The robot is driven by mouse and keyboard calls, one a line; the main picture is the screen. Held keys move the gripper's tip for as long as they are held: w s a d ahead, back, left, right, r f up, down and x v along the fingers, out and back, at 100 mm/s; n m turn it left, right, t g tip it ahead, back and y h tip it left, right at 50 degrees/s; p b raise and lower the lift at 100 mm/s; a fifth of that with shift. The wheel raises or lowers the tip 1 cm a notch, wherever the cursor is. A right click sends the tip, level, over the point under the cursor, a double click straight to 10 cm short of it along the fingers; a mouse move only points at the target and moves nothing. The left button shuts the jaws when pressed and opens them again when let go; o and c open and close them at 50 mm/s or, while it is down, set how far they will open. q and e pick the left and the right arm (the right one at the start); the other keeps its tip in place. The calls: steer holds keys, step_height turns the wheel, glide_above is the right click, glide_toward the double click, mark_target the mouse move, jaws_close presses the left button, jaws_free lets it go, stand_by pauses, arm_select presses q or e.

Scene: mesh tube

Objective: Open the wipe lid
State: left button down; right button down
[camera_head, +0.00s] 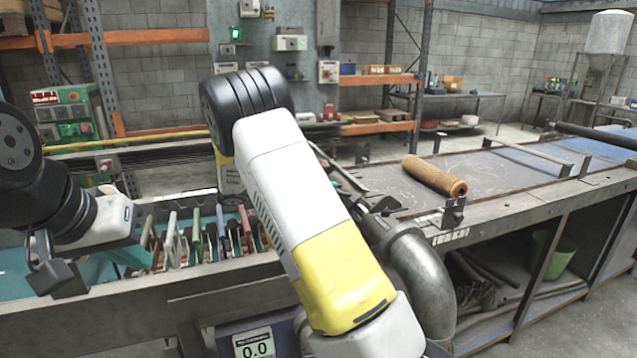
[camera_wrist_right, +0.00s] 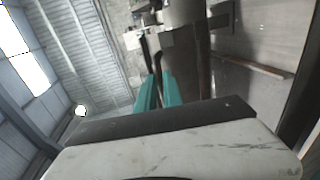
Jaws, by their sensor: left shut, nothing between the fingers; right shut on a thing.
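No wipe lid can be made out in either view. A brown mesh tube (camera_head: 434,176) lies on the long grey bench (camera_head: 500,165) at the right of the head view, with no gripper at it. My left gripper (camera_head: 132,255) is at the left, low by a row of hand tools (camera_head: 200,235). It is shut and empty, and its fingertips are hard to pick out. My right arm covers the middle of the head view, its hand out of sight there. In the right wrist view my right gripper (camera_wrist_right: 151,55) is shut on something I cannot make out.
Brackets stand on the bench edges, one at the right (camera_head: 453,212) and a dark one at the left (camera_head: 57,278). A grey pipe elbow (camera_head: 420,270) is beside my right arm. The bench beyond the tube is mostly clear.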

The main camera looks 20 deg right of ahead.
steer(key=a+f+h, duration=0.3)
steer(key=a+f, duration=0.1)
steer(key=f, duration=0.3)
steer(key=shift+s, duration=0.25)
steer(key=shift+f, duration=0.2)
stand_by(0.4)
steer(key=c, duration=1.5)
jaws_free()
steer(key=shift+d, duration=0.15)
steer(key=shift+r, duration=0.1)
